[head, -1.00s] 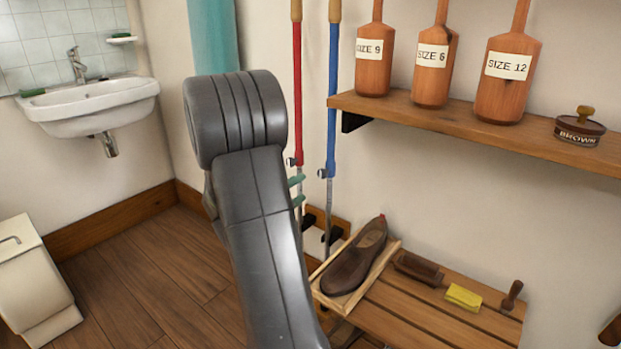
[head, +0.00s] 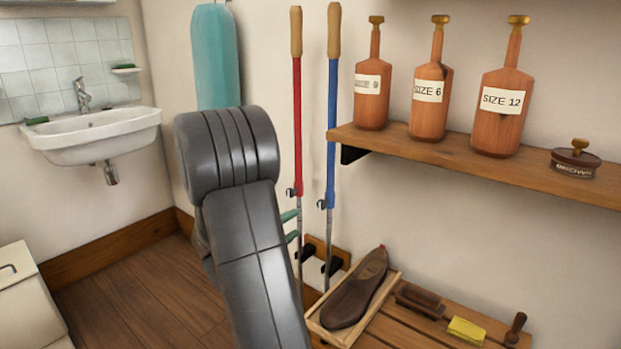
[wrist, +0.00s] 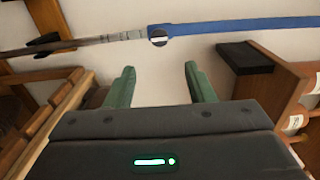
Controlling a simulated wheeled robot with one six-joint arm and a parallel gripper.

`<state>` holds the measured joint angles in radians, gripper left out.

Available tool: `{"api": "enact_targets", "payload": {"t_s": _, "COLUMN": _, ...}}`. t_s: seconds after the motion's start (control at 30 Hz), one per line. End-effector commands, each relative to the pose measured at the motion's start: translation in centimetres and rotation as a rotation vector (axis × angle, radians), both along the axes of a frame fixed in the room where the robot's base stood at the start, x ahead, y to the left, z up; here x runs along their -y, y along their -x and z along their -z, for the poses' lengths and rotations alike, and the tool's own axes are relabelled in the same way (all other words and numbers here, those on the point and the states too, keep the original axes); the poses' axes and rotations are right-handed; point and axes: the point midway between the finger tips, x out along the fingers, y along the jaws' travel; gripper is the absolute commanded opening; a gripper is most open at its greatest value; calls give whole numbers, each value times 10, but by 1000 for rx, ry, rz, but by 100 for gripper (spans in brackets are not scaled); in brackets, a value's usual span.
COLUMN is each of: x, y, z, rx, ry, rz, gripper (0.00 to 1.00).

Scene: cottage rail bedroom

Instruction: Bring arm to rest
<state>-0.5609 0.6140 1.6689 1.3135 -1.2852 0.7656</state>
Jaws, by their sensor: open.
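My arm rises through the middle of the head view as dark grey links. My gripper (wrist: 159,84) shows in the wrist view with its two green fingers apart and nothing between them. In the head view only bits of the green fingers (head: 290,226) show past the arm, left of the red pole; the rest is hidden. Beyond the fingers in the wrist view lies the blue pole (wrist: 240,27), apart from them as far as I can tell.
A red pole (head: 297,130) and the blue pole (head: 332,130) lean at the wall. A shelf (head: 460,158) holds three bottle-shaped wooden forms and a tin (head: 575,163). Below, a slatted bench (head: 400,333) carries a shoe (head: 356,290) in a tray, brushes and a yellow block (head: 466,331). A sink (head: 95,137) is left.

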Motion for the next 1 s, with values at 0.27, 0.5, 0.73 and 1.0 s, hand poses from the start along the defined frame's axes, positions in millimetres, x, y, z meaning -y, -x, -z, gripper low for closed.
{"api": "enact_targets", "payload": {"t_s": 0.27, "x": 34, "y": -44, "z": 3, "rx": 1, "ry": -1, "rz": 5, "gripper": 49}}
{"api": "enact_targets", "payload": {"t_s": 0.5, "x": 59, "y": -78, "z": 3, "rx": -1, "ry": 1, "rz": 4, "gripper": 49}}
{"api": "enact_targets", "payload": {"t_s": 0.73, "x": 70, "y": -95, "z": 1, "rx": -1, "ry": 1, "rz": 1, "gripper": 49}}
{"api": "enact_targets", "payload": {"t_s": 1.0, "x": 69, "y": -94, "z": 0, "rx": -13, "ry": 16, "rz": 0, "gripper": 49}}
